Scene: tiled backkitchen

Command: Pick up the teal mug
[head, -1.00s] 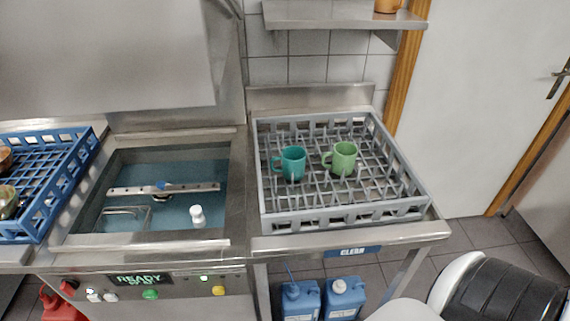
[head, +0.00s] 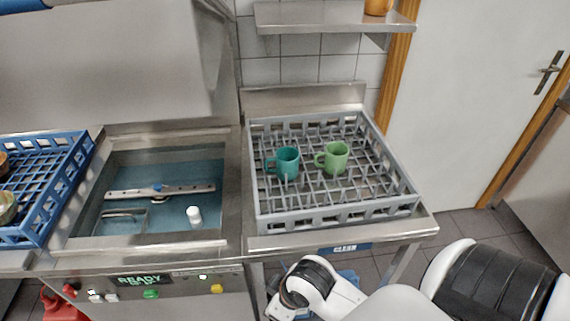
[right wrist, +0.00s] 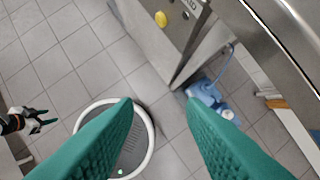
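The teal mug (head: 287,163) stands upright in the grey dish rack (head: 338,217), with its handle toward the left. A light green mug (head: 336,158) stands to its right in the same rack, apart from it. My right gripper (right wrist: 158,106) is open and empty in the right wrist view, with floor and machine front beyond its teal fingers. Neither mug shows in that view. In the head view my right arm is low in front of the rack's counter, and its fingers are hidden. My left gripper (right wrist: 42,121) shows small at the left of the right wrist view, fingers apart.
The rack's raised walls and inner prongs surround both mugs. A metal shelf (head: 330,18) hangs above and behind. Left of the rack is an open dishwasher basin (head: 150,218), then a blue rack (head: 40,232) with bowls. Blue canisters (right wrist: 207,97) stand under the counter.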

